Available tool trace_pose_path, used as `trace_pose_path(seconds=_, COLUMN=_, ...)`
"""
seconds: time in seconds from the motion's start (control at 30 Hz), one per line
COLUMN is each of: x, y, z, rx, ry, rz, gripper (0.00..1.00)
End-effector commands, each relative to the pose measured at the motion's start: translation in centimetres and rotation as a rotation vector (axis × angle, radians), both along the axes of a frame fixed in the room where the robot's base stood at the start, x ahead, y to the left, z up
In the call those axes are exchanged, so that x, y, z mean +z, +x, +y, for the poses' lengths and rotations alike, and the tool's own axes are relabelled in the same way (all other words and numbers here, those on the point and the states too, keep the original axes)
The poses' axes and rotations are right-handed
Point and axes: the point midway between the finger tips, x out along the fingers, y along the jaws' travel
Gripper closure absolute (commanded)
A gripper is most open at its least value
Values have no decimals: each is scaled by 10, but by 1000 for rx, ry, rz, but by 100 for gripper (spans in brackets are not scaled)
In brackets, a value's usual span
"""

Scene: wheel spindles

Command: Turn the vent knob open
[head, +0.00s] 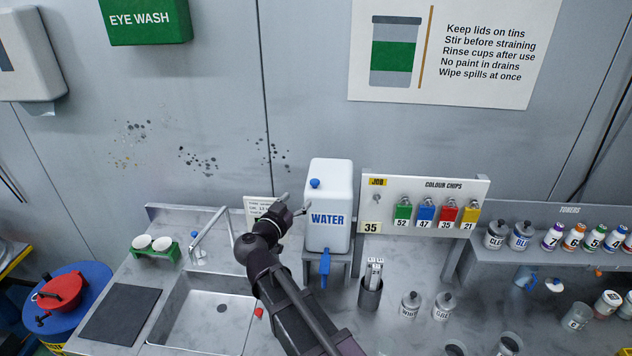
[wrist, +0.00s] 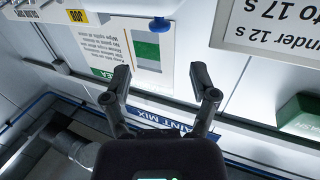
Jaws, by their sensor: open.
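My gripper (head: 296,203) is just left of the container's upper part, apart from the knob. In the wrist view the knob (wrist: 160,25) shows upside down at the top middle, under the white container's edge (wrist: 140,8). My gripper's two fingers (wrist: 160,76) are spread wide with nothing between them, and the knob lies beyond the tips. The container's blue tap (head: 324,266) is at its lower front.
A sink (head: 220,308) with a tall faucet (head: 209,232) is to the left. A colour chip board (head: 385,187) with several coloured tags stands close on the container's right. A cup of strips (head: 370,295) and grey jars stand on the counter. The wall above the container is clear.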

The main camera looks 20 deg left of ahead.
Motion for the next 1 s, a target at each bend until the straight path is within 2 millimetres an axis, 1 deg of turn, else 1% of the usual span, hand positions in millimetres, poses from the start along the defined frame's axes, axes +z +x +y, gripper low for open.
trace_pose_path(seconds=0.03, x=0, y=9, z=0, rx=-2, ry=0, rz=0, gripper=25)
trace_pose_path(seconds=0.3, x=0, y=51, z=-7, rx=-3, ry=0, rz=0, gripper=25)
trace_pose_path(seconds=0.5, x=0, y=79, z=-12, rx=-2, ry=0, rz=0, gripper=25)
trace_pose_path(seconds=0.6, x=0, y=89, z=-14, rx=-3, ry=0, rz=0, gripper=25)
trace_pose_path(seconds=0.8, x=0, y=101, z=-16, rx=-2, ry=0, rz=0, gripper=25)
trace_pose_path(seconds=1.0, x=0, y=102, z=-17, rx=-2, ry=0, rz=0, gripper=25)
